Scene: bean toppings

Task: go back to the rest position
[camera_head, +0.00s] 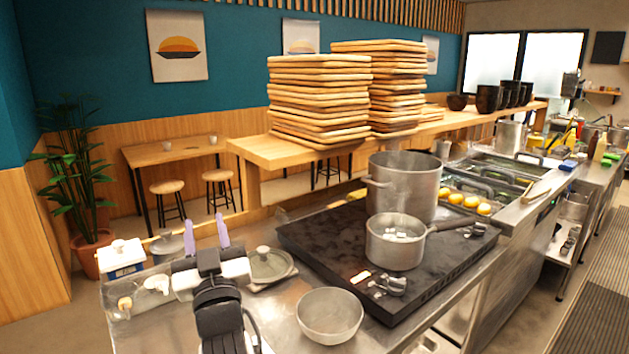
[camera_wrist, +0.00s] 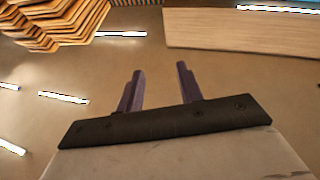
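My gripper (camera_head: 207,233) is raised above the left end of the steel counter (camera_head: 284,316) in the head view, with its two purple fingers pointing up. In the wrist view the fingers (camera_wrist: 160,92) stand apart with nothing between them. The wrist camera looks up at the ceiling, with lights and a wooden panel. The gripper holds nothing and touches nothing that I can see.
A metal bowl (camera_head: 330,314) stands at the counter's front. A saucepan (camera_head: 396,246) with white pieces and a large pot (camera_head: 405,180) stand on the black stove (camera_head: 330,238). A lidded dish (camera_head: 270,268) sits beside my arm. Stacked wooden trays (camera_head: 318,98) stand on the shelf behind.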

